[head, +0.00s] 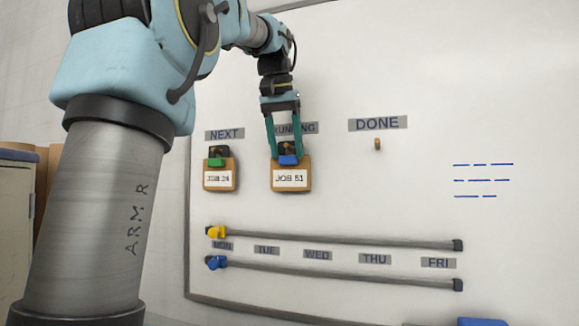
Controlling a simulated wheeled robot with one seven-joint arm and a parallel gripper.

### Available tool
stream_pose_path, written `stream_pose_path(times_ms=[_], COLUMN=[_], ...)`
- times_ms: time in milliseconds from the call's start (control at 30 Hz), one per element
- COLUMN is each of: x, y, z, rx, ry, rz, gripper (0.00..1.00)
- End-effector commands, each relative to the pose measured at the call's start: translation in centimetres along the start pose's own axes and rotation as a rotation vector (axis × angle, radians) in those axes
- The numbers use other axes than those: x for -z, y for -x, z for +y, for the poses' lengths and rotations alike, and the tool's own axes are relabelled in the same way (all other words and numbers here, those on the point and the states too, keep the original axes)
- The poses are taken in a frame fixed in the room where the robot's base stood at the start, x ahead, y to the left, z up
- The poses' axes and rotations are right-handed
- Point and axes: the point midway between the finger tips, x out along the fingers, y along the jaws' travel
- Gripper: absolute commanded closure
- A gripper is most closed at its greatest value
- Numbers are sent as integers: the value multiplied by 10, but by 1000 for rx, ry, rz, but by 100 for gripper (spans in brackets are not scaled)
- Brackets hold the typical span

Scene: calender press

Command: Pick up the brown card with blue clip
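The brown card with the blue clip (292,184) hangs on the whiteboard under the partly covered "RUNNING" label. Its white label reads "JOB 51", and the blue clip (288,160) sits at its top edge. My gripper (287,156) reaches down over the top of this card. Its two green fingers are spread apart, one at each side of the clip. I cannot tell whether they touch or squeeze it. The peg behind the clip is mostly hidden.
Another brown card with a green clip (220,186) hangs to the left under "NEXT" (224,134). A bare peg (377,144) is under "DONE" (377,123). Two grey rails (340,240) with yellow (216,232) and blue (215,263) sliders run below.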

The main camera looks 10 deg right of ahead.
Motion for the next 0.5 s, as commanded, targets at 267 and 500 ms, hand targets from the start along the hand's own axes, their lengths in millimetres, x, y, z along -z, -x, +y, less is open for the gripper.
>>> stream_pose_path(times_ms=[267,500], x=[0,0], y=[0,0], z=[0,0], rx=[0,0], ry=[0,0], rz=[0,0], gripper=[72,98])
